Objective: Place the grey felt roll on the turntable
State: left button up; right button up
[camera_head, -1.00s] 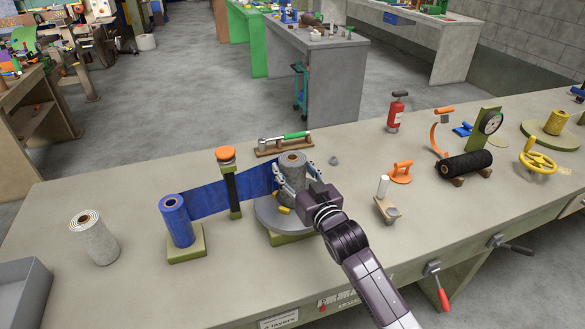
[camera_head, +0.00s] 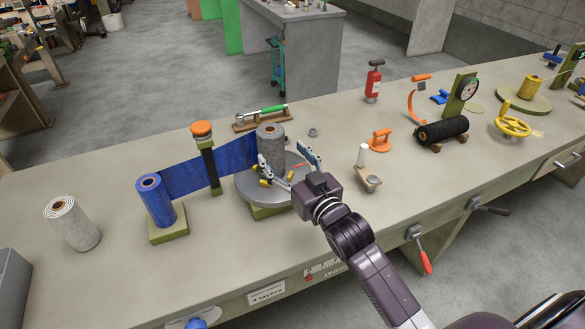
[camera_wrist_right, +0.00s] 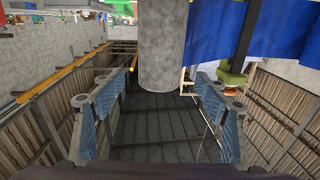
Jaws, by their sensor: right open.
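The grey felt roll (camera_head: 271,146) stands upright on the turntable (camera_head: 245,188), a grey round plate on a green base. A blue felt strip (camera_head: 208,176) runs to the roll's left side from an upright blue roll (camera_head: 156,203), past a dark post with an orange top (camera_head: 202,130). My right gripper (camera_head: 283,154) is open, its fingers spread apart at the near right side of the grey roll. In the right wrist view the grey roll (camera_wrist_right: 163,45) stands beyond the open fingertips (camera_wrist_right: 163,84), with a gap. My left gripper is out of view.
A pale spiral roll (camera_head: 72,222) stands at the left. A green-handled tool (camera_head: 262,117) lies behind the turntable. To the right are a pale-topped holder (camera_head: 366,170), an orange handle (camera_head: 380,138), a black roll (camera_head: 441,130) and a yellow handwheel (camera_head: 512,127). The front bench surface is mostly clear.

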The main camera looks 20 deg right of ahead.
jog(key=shift+s+d+b, duration=0.15)
jog(key=shift+s, duration=1.05)
jog(key=shift+s+d+b, duration=0.15)
jog(key=shift+s, duration=1)
